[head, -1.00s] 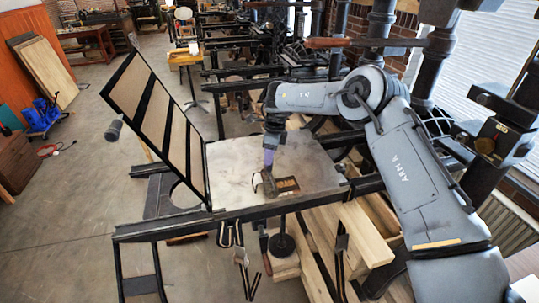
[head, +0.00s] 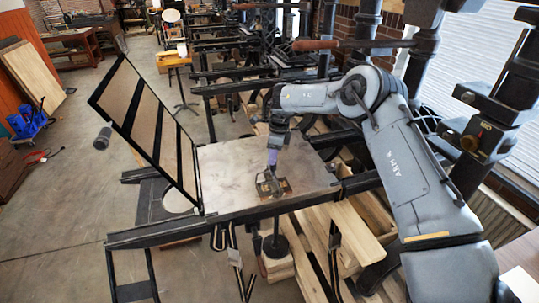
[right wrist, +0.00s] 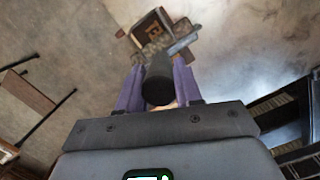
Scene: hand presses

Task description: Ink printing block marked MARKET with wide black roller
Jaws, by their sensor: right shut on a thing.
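The printing block (head: 285,186), small, dark and brown-edged, lies on the pale press bed (head: 225,170) near its front edge. It also shows at the top of the right wrist view (right wrist: 152,28), with raised shapes too small to read. My right gripper (head: 271,160) has purple fingers pointing down and is shut on the black handle of the roller (right wrist: 158,82). The roller's metal frame reaches over the block's edge in the wrist view. The roller drum is small and dark in the head view; I cannot tell whether it touches the block. My left gripper is out of view.
A hinged frame with tan panels (head: 152,122) stands tilted open at the bed's left. Dark rails (head: 200,228) run along the bed's front. Pale timber (head: 345,235) lies below at the right. The bed's left half is bare.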

